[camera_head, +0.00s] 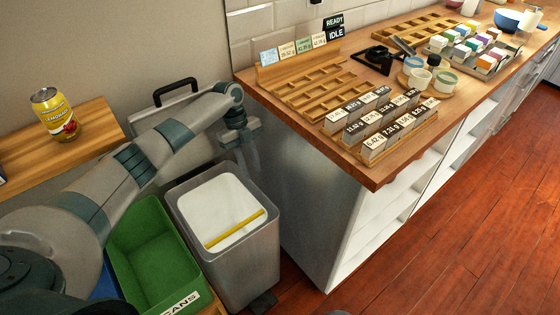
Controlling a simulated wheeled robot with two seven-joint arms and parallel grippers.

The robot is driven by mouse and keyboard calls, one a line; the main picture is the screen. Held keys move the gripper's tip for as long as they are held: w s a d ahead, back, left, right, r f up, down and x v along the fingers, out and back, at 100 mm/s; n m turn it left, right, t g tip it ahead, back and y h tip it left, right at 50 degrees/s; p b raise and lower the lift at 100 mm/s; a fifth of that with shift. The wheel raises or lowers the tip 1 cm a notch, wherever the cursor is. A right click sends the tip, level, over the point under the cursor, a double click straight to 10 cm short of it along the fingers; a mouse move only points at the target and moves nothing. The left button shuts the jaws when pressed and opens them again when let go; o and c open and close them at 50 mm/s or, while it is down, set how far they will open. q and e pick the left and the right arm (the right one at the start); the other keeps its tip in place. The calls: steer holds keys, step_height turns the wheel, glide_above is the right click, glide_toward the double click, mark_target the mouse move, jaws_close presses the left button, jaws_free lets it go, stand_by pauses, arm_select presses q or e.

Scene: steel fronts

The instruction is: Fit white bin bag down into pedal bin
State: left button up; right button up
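The grey pedal bin (251,277) stands on the floor beside the counter end, its top open. A white lining that looks like the bin bag (208,208) fills the opening inside the rim. A yellow strip (235,229) crosses it diagonally, nearer the front. I cannot tell how deep the bag sits. A grey panel with a black handle (176,88) stands behind, partly hidden by my arm; it may be the lid. My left gripper (249,166) points down at the bin's back right, by the counter side. Its finger gap is unclear. My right gripper is out of view.
A green crate (150,240) labelled cans stands left of the bin. A yellow can (55,114) is on a wooden shelf (95,118). The wooden counter (300,125), right, holds trays, labelled cards and jars. Red floor (470,240) is free at right.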

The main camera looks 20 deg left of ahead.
arm_select(q)
steer(key=d+r+b, duration=0.1)
steer(key=d+r, duration=0.7)
steer(key=d, duration=0.3)
steer(key=shift+s+d+r+b, duration=0.3)
steer(key=shift+s+d, duration=0.05)
steer(key=shift+s, duration=0.05)
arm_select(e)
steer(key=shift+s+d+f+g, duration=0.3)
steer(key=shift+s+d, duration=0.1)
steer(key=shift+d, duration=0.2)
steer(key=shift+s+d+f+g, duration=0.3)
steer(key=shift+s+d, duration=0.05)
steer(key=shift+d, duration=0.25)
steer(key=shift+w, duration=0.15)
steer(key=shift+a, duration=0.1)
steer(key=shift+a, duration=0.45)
